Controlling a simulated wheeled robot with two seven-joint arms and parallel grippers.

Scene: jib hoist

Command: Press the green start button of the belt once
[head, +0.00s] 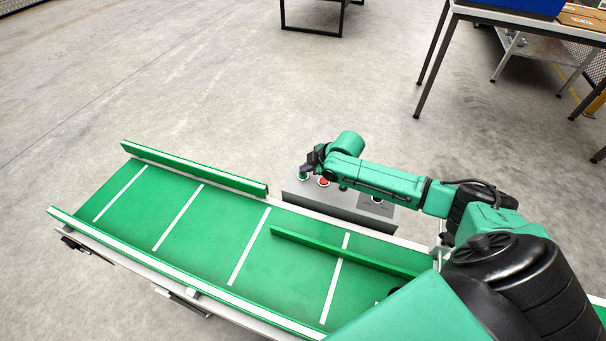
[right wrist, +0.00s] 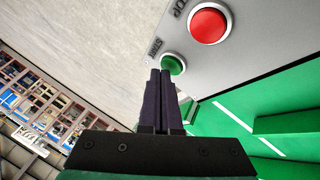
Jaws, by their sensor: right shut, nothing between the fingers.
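The green start button (head: 303,177) sits at the left end of a grey control box beside the belt. It also shows in the right wrist view (right wrist: 173,65), with the red button (right wrist: 209,23) next to it. My right gripper (head: 307,168) is shut and empty. In the right wrist view its fingertips (right wrist: 160,72) are right at the green button and overlap its lower edge; I cannot tell whether they touch it. My left gripper is not in view.
The grey control box (head: 350,207) stands along the far side of the green belt (head: 210,225), which has white cross stripes and raised green side rails. A dark-legged table (head: 432,60) stands at the back right. The floor behind the box is clear.

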